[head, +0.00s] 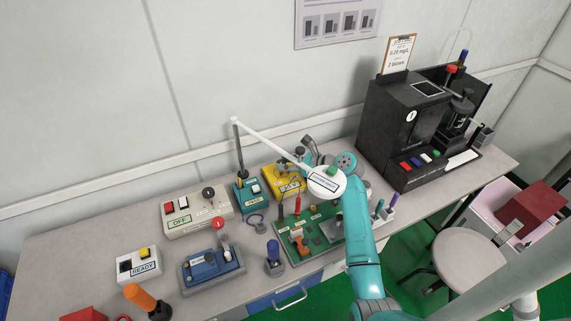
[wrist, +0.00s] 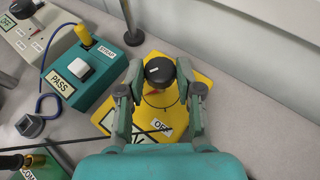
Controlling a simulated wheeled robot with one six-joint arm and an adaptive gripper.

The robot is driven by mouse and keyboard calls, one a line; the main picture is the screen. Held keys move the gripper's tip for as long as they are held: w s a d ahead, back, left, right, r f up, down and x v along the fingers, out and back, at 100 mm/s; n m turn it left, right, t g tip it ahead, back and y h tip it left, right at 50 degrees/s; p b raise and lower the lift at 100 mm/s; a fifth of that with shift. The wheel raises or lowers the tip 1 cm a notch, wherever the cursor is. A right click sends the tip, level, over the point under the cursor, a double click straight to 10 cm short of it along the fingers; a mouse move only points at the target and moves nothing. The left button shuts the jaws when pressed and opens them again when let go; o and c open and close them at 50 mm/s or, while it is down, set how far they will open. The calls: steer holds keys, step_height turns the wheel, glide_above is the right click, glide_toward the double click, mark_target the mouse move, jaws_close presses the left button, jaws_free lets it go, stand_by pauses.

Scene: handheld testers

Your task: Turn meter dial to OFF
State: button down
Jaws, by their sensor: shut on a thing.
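The yellow meter (wrist: 113,117) lies on the bench in the wrist view, with a black dial (wrist: 159,72) at its upper part and a white label reading OFF near its lower edge. My gripper (wrist: 160,85) is over the meter, one finger on each side of the dial, shut on it. The dial has a light pointer mark on top. In the head view the yellow meter (head: 284,182) is partly hidden by a white lamp and my gripper (head: 312,158). My arm hides part of the bench there.
A teal box (wrist: 85,72) labelled PASS stands left of the meter. A beige box (head: 196,212) labelled OFF is farther left. A green circuit board (head: 320,241) lies in front. A white lamp (head: 326,182) hangs close to my arm. A large black machine (head: 390,120) stands right.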

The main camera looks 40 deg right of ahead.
steer(key=n+g+y, duration=0.2)
steer(key=n+y, duration=0.1)
steer(key=d+n+y, duration=0.1)
steer(key=shift+w+n+g+y, duration=0.25)
steer(key=shift+n+g+y, duration=0.05)
steer(key=shift+g, duration=0.1)
steer(key=n+g+y, duration=0.2)
steer(key=n+g, duration=0.1)
steer(key=n, duration=0.1)
steer(key=shift+w+g+y, duration=0.25)
steer(key=shift+g+y, duration=0.15)
steer(key=shift+n+g, duration=0.3)
steer(key=shift+g, duration=0.1)
steer(key=c, duration=0.8)
jaws_free()
steer(key=shift+o, duration=0.2)
steer(key=shift+d, duration=0.1)
steer(key=v, duration=0.7)
steer(key=shift+d, duration=0.2)
